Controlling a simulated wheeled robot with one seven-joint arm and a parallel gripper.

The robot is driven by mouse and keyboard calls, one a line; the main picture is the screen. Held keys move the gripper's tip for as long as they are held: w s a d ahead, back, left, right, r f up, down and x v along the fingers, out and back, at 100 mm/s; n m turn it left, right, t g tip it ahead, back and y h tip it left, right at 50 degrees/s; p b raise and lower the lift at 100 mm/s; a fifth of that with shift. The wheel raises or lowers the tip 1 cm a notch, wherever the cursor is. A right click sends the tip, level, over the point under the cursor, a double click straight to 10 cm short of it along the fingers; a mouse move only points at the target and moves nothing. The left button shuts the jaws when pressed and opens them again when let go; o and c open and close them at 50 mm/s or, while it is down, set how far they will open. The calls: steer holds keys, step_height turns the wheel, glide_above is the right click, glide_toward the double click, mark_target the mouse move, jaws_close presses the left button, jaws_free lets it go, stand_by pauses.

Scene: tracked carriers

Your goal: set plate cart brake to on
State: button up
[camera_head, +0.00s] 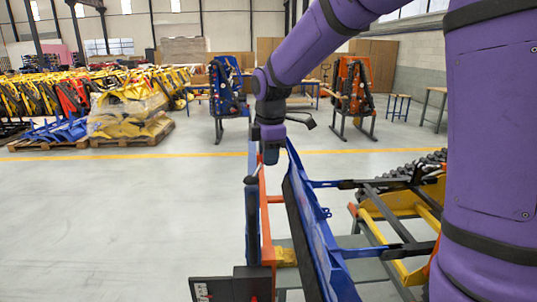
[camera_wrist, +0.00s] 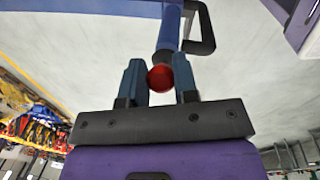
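The plate cart is a blue and orange frame (camera_head: 309,225) standing low in the middle of the head view. My gripper (camera_head: 269,155) points down at its upper end. In the wrist view, a red round knob (camera_wrist: 160,78) on a blue-grey stem (camera_wrist: 168,38) sits between the two fingers of my gripper (camera_wrist: 160,85). In the head view the knob is hidden by the gripper. No brake marking is readable.
A tracked carrier with yellow frame (camera_head: 402,205) and black track stands right of the cart. A dark box (camera_head: 232,289) is at the bottom. Blue (camera_head: 227,92) and orange (camera_head: 354,95) racks stand behind. The floor to the left is clear.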

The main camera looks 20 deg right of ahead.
jaws_close()
